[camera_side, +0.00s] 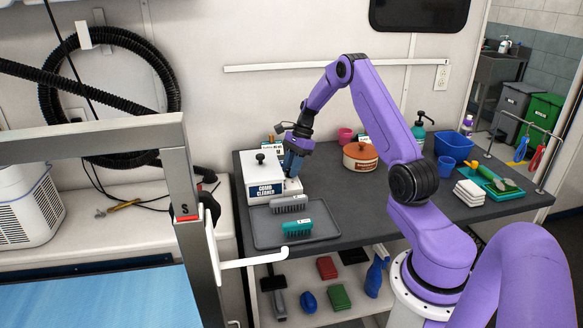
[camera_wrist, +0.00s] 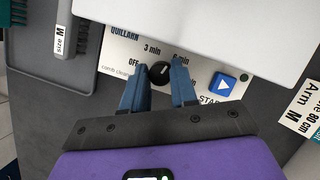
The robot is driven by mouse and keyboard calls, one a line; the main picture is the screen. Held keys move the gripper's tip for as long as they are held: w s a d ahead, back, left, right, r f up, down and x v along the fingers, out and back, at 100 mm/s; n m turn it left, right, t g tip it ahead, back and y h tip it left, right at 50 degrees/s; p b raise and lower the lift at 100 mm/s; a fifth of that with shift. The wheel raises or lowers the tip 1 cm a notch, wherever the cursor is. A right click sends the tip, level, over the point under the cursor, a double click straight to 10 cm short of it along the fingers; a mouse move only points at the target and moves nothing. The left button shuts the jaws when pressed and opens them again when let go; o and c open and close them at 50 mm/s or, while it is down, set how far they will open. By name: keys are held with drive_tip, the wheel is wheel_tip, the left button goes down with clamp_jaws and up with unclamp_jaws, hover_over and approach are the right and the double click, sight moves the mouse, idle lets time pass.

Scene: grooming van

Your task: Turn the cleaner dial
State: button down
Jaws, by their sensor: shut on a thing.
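The comb cleaner (camera_side: 258,172) is a white box with a dark lid knob and a blue label, at the back left of the grey counter. The black dial (camera_wrist: 159,73) sits between marks reading OFF, 3 min and 6 min; a further mark is partly hidden by a finger. The dial's exact setting is hard to tell. A blue start button (camera_wrist: 223,84) is right of it. My gripper (camera_wrist: 161,72) is shut on the dial, one blue finger on each side. In the side view my gripper (camera_side: 291,172) points down at the panel, hiding the dial.
A grey tray (camera_side: 268,236) with a grey and a teal brush lies in front of the cleaner.

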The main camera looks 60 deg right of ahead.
drive_tip(key=n+g, duration=0.1)
drive_tip(key=n, duration=0.2)
drive_tip(key=n+g, duration=0.1)
drive_tip(key=n, duration=0.2)
drive_tip(key=shift+w, duration=0.2)
drive_tip(key=n+g, duration=0.1)
drive_tip(key=n, duration=0.2)
drive_tip(key=n+g+h, duration=0.1)
drive_tip(key=n, duration=0.3)
drive_tip(key=shift+w, duration=0.15)
drive_tip(key=shift+g, duration=0.3)
drive_tip(key=c, duration=0.9)
unclamp_jaws()
drive_tip(key=shift+a, duration=0.15)
